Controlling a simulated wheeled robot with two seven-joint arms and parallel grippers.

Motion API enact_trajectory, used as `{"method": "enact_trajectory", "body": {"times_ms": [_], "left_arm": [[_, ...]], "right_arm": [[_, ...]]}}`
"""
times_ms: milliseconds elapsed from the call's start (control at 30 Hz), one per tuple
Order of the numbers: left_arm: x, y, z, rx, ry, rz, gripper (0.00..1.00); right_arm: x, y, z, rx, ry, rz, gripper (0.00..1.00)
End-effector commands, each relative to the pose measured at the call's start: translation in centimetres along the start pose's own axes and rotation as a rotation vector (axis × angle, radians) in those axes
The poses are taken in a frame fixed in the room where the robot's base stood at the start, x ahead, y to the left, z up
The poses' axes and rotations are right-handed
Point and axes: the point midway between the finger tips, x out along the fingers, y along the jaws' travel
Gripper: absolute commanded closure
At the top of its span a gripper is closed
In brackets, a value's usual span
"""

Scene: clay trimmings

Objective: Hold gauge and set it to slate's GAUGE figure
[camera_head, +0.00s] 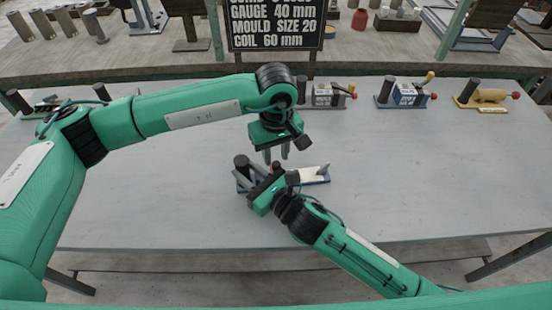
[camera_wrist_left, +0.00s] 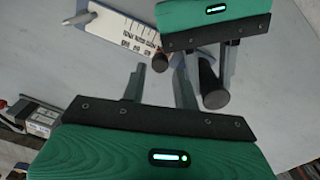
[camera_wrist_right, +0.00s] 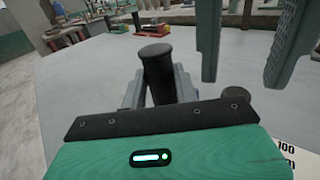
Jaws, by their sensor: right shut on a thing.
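The gauge lies near the middle of the table, with a dark upright post (camera_head: 241,161) at its left end and a white scale plate (camera_head: 314,174) toward its right end. The scale also shows in the left wrist view (camera_wrist_left: 122,32), its figures too small to read. My right gripper (camera_head: 254,173) is shut on the dark post, which stands between its fingers in the right wrist view (camera_wrist_right: 155,72). My left gripper (camera_head: 276,154) is open and empty above the gauge. The slate (camera_head: 277,24) reads "GAUGE 40 mm". The gauge's middle is partly hidden by my right gripper.
The slate also lists mould size 20 and coil 60 mm. Along the table's back edge stand several devices, among them a blue-based one (camera_head: 384,102) and a yellow-based one (camera_head: 485,109). The table (camera_head: 420,180) is clear right of the gauge. My two grippers are close together.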

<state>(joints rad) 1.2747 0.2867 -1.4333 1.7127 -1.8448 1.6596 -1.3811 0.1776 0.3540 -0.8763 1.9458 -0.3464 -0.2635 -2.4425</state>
Motion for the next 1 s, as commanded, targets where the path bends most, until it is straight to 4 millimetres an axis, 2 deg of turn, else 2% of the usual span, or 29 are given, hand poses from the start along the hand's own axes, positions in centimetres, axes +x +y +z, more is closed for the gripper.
{"method": "enact_trajectory", "body": {"times_ms": [100, 200, 533, 567, 700, 867, 1000], "left_arm": [[1.6, 0.0, 0.0, -0.001, -0.002, -0.001, 0.7], [2.4, 0.0, 0.0, -0.001, 0.0, 0.001, 0.7], [2.7, 0.0, 0.0, -0.001, 0.001, 0.001, 0.7], [2.7, 0.0, 0.0, -0.001, 0.001, 0.001, 0.72], [2.7, 0.0, 0.0, -0.001, 0.001, 0.001, 0.99], [2.7, 0.1, 0.0, -0.001, 0.001, 0.001, 1.0], [2.7, 0.9, 0.2, 0.001, 0.002, 0.0, 1.0]], "right_arm": [[0.0, 0.0, 0.0, 0.0, 0.0, 0.0, 1.0], [0.0, 0.0, 0.0, 0.0, 0.0, 0.0, 1.0], [0.0, 0.0, 0.0, 0.0, 0.0, 0.0, 1.0], [0.0, 0.0, 0.0, 0.0, 0.0, 0.0, 1.0], [0.0, 0.0, 0.0, 0.0, 0.0, 0.0, 1.0], [0.0, 0.0, 0.0, 0.0, 0.0, 0.0, 1.0], [0.0, 0.0, 0.0, 0.0, 0.0, 0.0, 1.0]]}}
